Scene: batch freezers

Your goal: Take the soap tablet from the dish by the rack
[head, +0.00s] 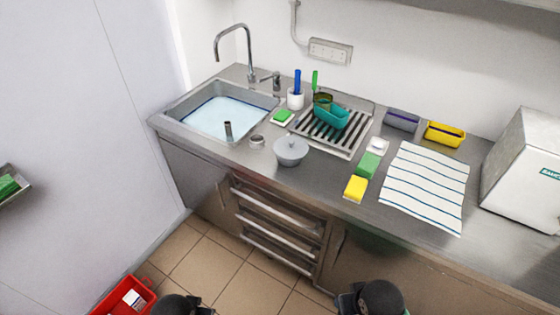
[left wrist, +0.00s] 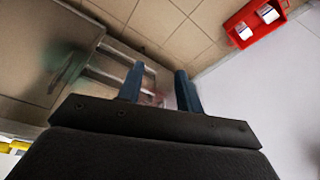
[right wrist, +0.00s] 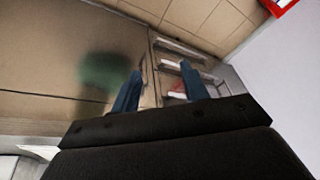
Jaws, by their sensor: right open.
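A small green block (head: 284,115) lies on a white dish (head: 275,122) just left of the dish rack (head: 340,150). A small white piece (head: 378,145) sits right of the rack, on or in what may be a small pale dish. I cannot tell for sure which one is the soap tablet. My left gripper (left wrist: 160,84) is open and empty, with its fingers apart. My right gripper (right wrist: 162,78) is open and empty too. Both are low in front of the counter, well away from either piece. Neither wrist view shows the countertop dishes.
The rack holds a teal bowl (head: 331,115). Green (head: 368,166) and yellow (head: 355,188) sponges lie beside a striped towel (head: 425,185). The sink (head: 215,115) is left; a white machine (head: 525,165) is right. A red crate (head: 118,297) is on the floor.

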